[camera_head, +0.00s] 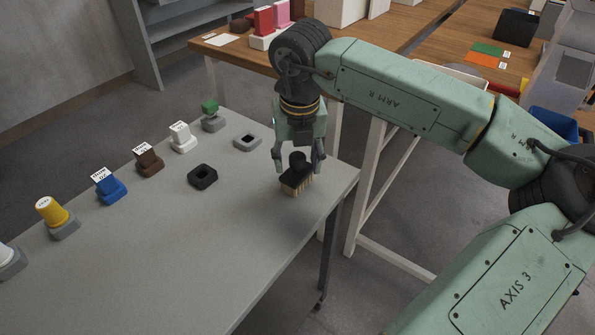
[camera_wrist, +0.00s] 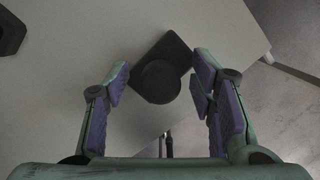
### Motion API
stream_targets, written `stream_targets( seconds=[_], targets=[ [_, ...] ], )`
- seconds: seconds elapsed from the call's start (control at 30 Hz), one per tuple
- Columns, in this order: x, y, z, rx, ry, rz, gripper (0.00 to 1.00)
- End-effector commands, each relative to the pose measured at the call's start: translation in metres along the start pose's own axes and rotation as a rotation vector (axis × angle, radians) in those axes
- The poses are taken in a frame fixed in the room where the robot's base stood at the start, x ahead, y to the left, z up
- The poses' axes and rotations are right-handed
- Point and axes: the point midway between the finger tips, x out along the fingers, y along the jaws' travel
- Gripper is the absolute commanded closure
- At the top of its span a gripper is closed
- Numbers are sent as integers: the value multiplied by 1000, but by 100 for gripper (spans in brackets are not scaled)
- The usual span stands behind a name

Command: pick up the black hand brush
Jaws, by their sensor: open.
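The black hand brush (camera_head: 298,175) stands on the grey table near its right edge, with its black knob up and tan bristles down. In the wrist view the brush (camera_wrist: 161,68) shows from above as a dark block with a round knob, lying turned at an angle. My gripper (camera_head: 298,163) is just above the brush, pointing down, with its fingers on either side of the knob. In the wrist view my gripper (camera_wrist: 158,82) is open, with a gap between each finger and the knob.
On the grey table (camera_head: 130,270), a black empty holder (camera_head: 202,177) and a grey empty holder (camera_head: 247,142) sit left of the brush. A row of holders with coloured items, such as a blue one (camera_head: 110,187), lines the far left. The table's right edge is close to the brush.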

Motion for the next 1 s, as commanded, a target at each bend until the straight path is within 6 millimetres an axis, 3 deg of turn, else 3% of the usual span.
stream_targets(
  seconds=[0.1,0.83,1.0],
  targets=[
    [0,0,0,0,0,0,50],
    [-1,0,0,1,-1,0,99],
    [-1,0,0,1,-1,0,100]
  ],
)
